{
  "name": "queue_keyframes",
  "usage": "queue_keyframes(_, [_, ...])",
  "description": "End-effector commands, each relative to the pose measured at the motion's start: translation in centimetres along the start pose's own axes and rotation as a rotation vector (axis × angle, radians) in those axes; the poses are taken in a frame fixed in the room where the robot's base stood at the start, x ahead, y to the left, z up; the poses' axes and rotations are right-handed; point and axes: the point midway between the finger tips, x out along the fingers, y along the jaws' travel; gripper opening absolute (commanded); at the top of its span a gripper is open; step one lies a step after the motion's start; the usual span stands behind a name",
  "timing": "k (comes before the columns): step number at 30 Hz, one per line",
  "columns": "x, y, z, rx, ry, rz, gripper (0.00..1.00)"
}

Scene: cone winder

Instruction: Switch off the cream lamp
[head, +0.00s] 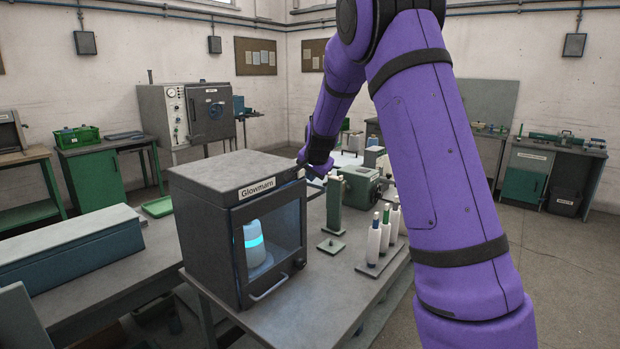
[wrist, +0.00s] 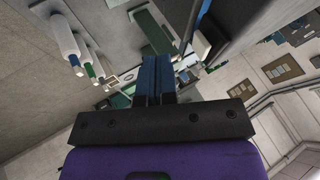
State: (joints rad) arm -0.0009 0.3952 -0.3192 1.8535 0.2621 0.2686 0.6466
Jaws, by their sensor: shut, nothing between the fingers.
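A dark grey cabinet (head: 210,215) labelled Glowmarn stands on the table in the head view. Behind its glass door is a pale, rounded bottle-shaped thing (head: 256,255) with a glowing cyan band. It looks bluish-white through the glass, and I cannot tell whether it is the cream lamp. A small round knob (head: 300,263) sits low on the door's right side, above a bar handle (head: 268,289). My gripper (head: 304,160) is by the cabinet's upper right corner; contact is unclear. In the wrist view its blue fingers (wrist: 154,62) are together and empty.
White bottle-like cones (head: 375,240) with coloured tips stand on a plate right of the cabinet, and show in the wrist view (wrist: 63,36). A green post (head: 334,205) and green machine (head: 362,186) stand behind them. A blue-grey box (head: 70,245) is at left.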

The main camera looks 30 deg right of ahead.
Motion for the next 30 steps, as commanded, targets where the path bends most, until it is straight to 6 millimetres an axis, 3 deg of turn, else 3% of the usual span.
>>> queue_keyframes(9, [-5.1,0.1,0.1,0.001,-0.002,0.004,0.0])
queue_keyframes(15, [-7.4,0.2,0.1,0.001,-0.003,0.007,0.0])
queue_keyframes(30, [-8.1,0.3,0.1,0.002,-0.003,0.008,0.0])
